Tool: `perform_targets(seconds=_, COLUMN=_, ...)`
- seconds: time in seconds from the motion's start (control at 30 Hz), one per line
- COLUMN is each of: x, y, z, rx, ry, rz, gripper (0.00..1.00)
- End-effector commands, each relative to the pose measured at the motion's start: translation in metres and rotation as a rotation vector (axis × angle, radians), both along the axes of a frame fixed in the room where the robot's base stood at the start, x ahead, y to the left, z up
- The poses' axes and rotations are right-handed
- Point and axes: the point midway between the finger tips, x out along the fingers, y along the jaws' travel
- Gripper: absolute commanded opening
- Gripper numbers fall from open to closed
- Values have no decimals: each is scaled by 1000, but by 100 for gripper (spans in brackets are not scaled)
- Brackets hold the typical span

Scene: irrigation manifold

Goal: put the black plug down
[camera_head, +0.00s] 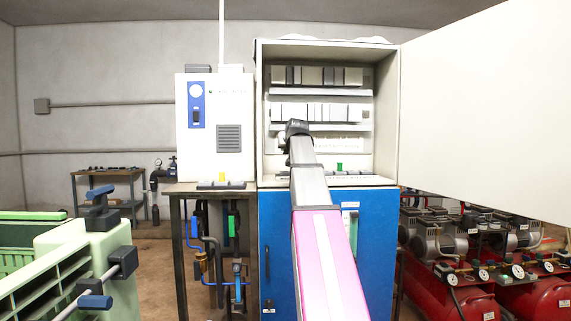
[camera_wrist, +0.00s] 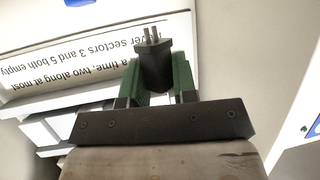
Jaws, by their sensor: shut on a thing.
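The black plug (camera_wrist: 152,62) is between the two green fingers of my gripper (camera_wrist: 162,84) in the wrist view, its metal pins pointing away from the gripper. The fingers are shut on its sides. In the head view my gripper (camera_head: 297,128) is inside the open cabinet (camera_head: 260,110), in front of its rows of modules. The plug cannot be made out there. In the wrist view a white panel with printed text (camera_wrist: 100,68) lies behind the plug; I cannot tell whether they touch.
A strip with a green piece (camera_head: 339,167) lies on the cabinet floor. A white control box (camera_head: 210,125) and a small plate with a yellow piece (camera_head: 222,179) stand on the bench at left. The open cabinet door (camera_head: 490,110) blocks the right. Red compressors (camera_head: 475,297) stand below it.

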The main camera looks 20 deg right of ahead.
Motion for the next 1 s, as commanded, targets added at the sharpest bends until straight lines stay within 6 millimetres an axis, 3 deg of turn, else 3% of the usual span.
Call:
perform_targets(seconds=0.1, x=24, y=-7, z=-13, rx=1, ry=2, rz=1, gripper=0)
perform_targets(seconds=0.3, x=43, y=-12, z=-26, rx=0, ry=0, rz=1, gripper=0)
perform_targets(seconds=0.47, x=43, y=-12, z=-33, rx=-1, ry=-1, rz=0, gripper=0)
perform_targets(seconds=0.7, x=42, y=-11, z=-64, rx=-1, ry=0, rz=1, gripper=0)
perform_targets(seconds=1.0, x=43, y=-12, z=-67, rx=-1, ry=-1, rz=0, gripper=0)
